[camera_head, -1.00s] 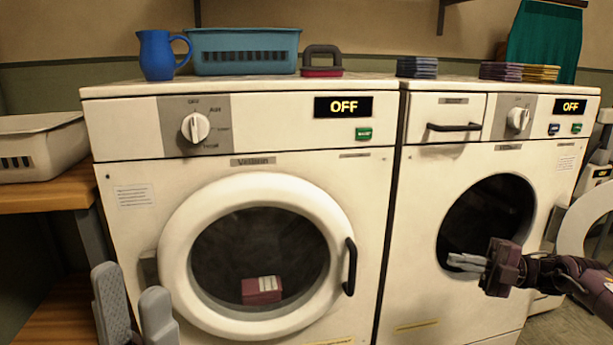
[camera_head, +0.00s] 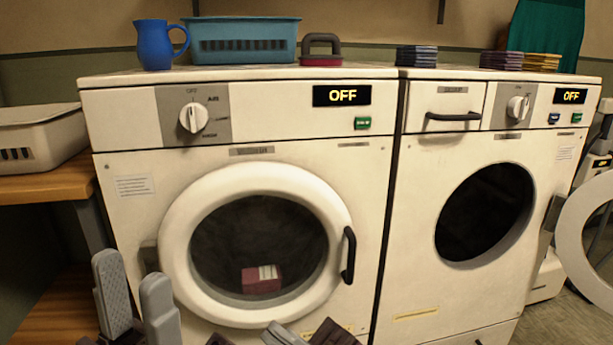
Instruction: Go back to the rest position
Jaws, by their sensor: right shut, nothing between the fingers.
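My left gripper (camera_head: 130,270) is at the lower left, its two grey fingers pointing up and standing apart, with nothing between them. My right gripper (camera_head: 283,334) shows only in part at the bottom edge, below the left machine's round door. Its grey fingers are together and empty, and the rest of it is cut off by the frame. Neither gripper appears to touch a machine.
The left machine (camera_head: 130,220) has its door (camera_head: 180,255) shut, with a dark red item (camera_head: 262,280) behind the glass. The right machine's (camera_head: 408,270) door (camera_head: 578,235) stands open to the right. Both displays read OFF. A wooden shelf (camera_head: 45,187) with a pale basket (camera_head: 45,140) stands left.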

